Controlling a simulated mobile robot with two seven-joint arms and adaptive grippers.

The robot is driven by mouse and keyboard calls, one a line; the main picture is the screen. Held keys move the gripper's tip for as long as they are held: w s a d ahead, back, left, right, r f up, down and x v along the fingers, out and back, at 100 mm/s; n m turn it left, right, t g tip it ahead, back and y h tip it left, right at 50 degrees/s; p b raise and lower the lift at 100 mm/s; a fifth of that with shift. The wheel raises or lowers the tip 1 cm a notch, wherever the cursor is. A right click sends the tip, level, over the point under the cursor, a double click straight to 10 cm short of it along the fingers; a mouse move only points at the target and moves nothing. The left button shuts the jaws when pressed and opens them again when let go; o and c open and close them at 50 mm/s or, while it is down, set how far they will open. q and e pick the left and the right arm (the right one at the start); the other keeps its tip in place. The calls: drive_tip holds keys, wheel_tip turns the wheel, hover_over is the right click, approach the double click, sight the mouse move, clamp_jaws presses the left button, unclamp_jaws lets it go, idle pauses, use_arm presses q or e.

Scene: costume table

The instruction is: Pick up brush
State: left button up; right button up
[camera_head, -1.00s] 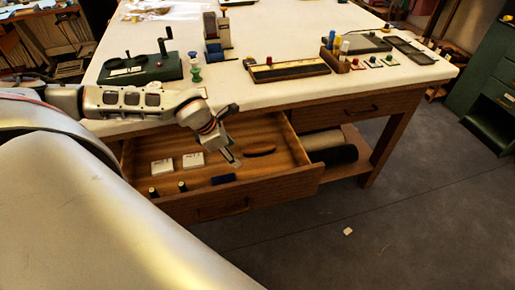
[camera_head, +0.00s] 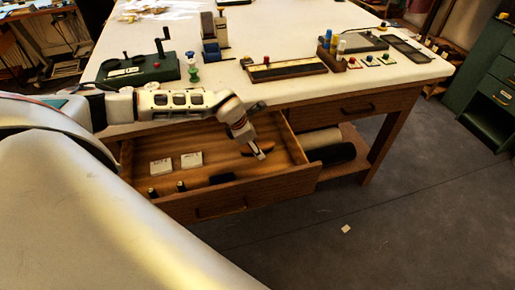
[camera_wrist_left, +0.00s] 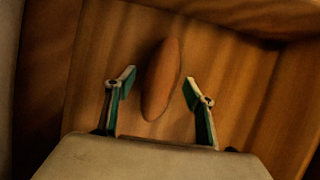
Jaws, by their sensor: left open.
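The brush (camera_wrist_left: 162,80) is a brown oval lying in the open wooden drawer. In the left wrist view it lies between the two green-edged fingers of my left gripper (camera_wrist_left: 159,82), with a gap on each side. Its near end reaches back between the fingers. In the head view my left gripper (camera_head: 260,155) is over the right part of the drawer and hides part of the brush (camera_head: 246,153). The left gripper is open and holds nothing. My right gripper is not in view.
The drawer (camera_head: 252,190) has raised walls around the brush. Two white boxes (camera_head: 161,166), small dark cylinders (camera_head: 181,186) and a dark blue block (camera_head: 222,178) lie left of the gripper. The white tabletop (camera_head: 270,40) overhangs behind and carries several devices.

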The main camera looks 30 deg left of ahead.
use_arm(q)
drive_tip(key=shift+f, duration=0.15)
drive_tip(key=c, duration=1.3)
drive_tip(key=shift+r, duration=0.25)
wheel_tip(320, 180, up, 6)
drive_tip(key=shift+a+r, duration=0.1)
drive_tip(key=shift+r, duration=0.15)
drive_tip(key=s+a, duration=0.3)
drive_tip(key=s, duration=0.2)
drive_tip(key=s+a+b, duration=0.1)
drive_tip(key=s+a, duration=0.2)
drive_tip(key=s, duration=0.3)
drive_tip(key=s+a+b, duration=0.1)
drive_tip(key=s+a, duration=0.2)
drive_tip(key=s, duration=0.3)
drive_tip(key=shift+s+a, duration=0.15)
drive_tip(key=shift+a, duration=0.15)
